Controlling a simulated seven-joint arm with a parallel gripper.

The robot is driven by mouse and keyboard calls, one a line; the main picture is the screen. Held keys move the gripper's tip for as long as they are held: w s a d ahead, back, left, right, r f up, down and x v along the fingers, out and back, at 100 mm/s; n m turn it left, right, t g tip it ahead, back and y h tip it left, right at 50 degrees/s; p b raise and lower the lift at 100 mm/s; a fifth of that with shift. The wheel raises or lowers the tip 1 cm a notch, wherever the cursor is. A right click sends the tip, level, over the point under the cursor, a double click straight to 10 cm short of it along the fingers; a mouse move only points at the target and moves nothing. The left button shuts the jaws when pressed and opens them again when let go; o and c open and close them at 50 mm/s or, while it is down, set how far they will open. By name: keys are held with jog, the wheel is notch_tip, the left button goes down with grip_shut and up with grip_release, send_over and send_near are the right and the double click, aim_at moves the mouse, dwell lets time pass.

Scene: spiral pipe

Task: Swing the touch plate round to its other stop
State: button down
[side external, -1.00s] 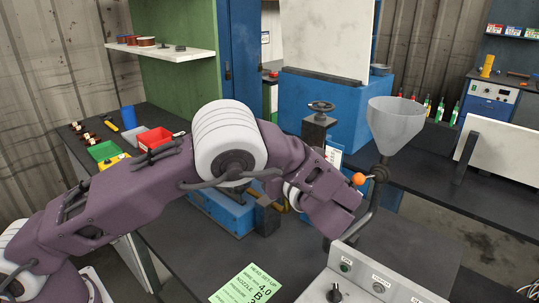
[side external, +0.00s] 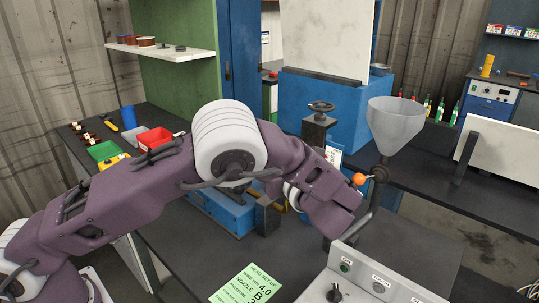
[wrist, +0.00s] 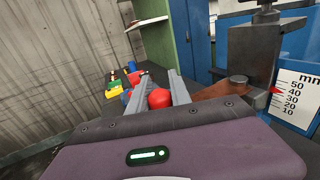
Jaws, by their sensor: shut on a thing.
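In the wrist view the touch plate (wrist: 212,91) is a flat copper-brown bar. It runs leftward from a round pivot (wrist: 238,81) beside a dark column. A red ball knob (wrist: 159,98) sits between the two grey fingers of my gripper (wrist: 160,77), which is shut on it. The knob appears to belong to the plate, but the join is hidden behind a finger. In the side view my own arm and wrist hide the fingers, the knob and most of the plate. The stops cannot be made out.
A dark column with a handwheel (side external: 320,107) stands behind my wrist. A millimetre scale (wrist: 296,99) is right of the plate. A control box (side external: 372,283) is in front.

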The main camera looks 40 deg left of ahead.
jog(key=shift+a+t, duration=0.15)
jog(key=shift+t, duration=0.15)
jog(key=w+a+m+t+h, duration=0.6)
jog(key=a+m+t+h, duration=0.2)
jog(key=m+t+h, duration=0.2)
jog(key=shift+w+m+h, duration=0.3)
jog(key=shift+w+h, duration=0.05)
jog(key=shift+h, duration=0.65)
jog(key=c, duration=1.2)
grip_release()
jog(key=shift+d, duration=0.1)
